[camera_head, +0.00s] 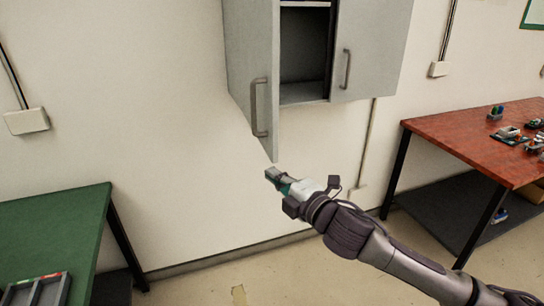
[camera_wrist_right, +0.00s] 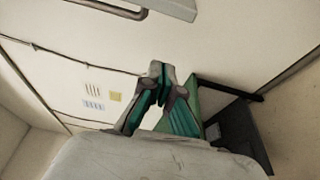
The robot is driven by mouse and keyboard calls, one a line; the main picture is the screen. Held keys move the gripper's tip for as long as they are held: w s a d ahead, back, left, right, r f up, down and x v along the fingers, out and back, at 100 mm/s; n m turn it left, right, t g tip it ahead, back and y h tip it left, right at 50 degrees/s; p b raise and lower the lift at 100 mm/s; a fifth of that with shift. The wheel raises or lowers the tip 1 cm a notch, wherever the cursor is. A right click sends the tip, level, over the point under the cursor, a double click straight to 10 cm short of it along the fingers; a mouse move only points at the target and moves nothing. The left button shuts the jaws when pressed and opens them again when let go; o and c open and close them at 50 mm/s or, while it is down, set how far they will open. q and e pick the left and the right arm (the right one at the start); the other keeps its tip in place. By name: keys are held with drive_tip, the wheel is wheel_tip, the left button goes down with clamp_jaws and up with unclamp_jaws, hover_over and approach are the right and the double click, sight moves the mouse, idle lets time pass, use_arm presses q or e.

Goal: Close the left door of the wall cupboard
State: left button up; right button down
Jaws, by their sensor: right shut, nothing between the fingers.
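The wall cupboard (camera_head: 305,92) hangs on the wall at the top centre of the head view. Its left door (camera_head: 251,50) stands open, swung out from the cupboard, with a vertical bar handle (camera_head: 260,107). My right gripper (camera_head: 272,175) is shut and empty, just below the lower front corner of the left door. It also shows in the right wrist view (camera_wrist_right: 157,72), with a door edge and handle above it. My left gripper is not in view.
A green table (camera_head: 60,220) with a tray (camera_head: 38,290) stands at the lower left. A red table (camera_head: 470,140) with several small items stands at the right, over a dark lower shelf (camera_head: 450,215). The floor between them is clear.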

sight(272, 159)
drive_tip(key=p+x, duration=0.2)
drive_tip(key=x, duration=0.6)
drive_tip(key=d, duration=0.2)
drive_tip(key=w+d+p, duration=0.1)
drive_tip(key=d, duration=0.1)
drive_tip(key=shift+d, duration=0.1)
drive_tip(key=shift+f, duration=0.1)
drive_tip(key=shift+a, duration=0.2)
drive_tip(key=shift+d, duration=0.15)
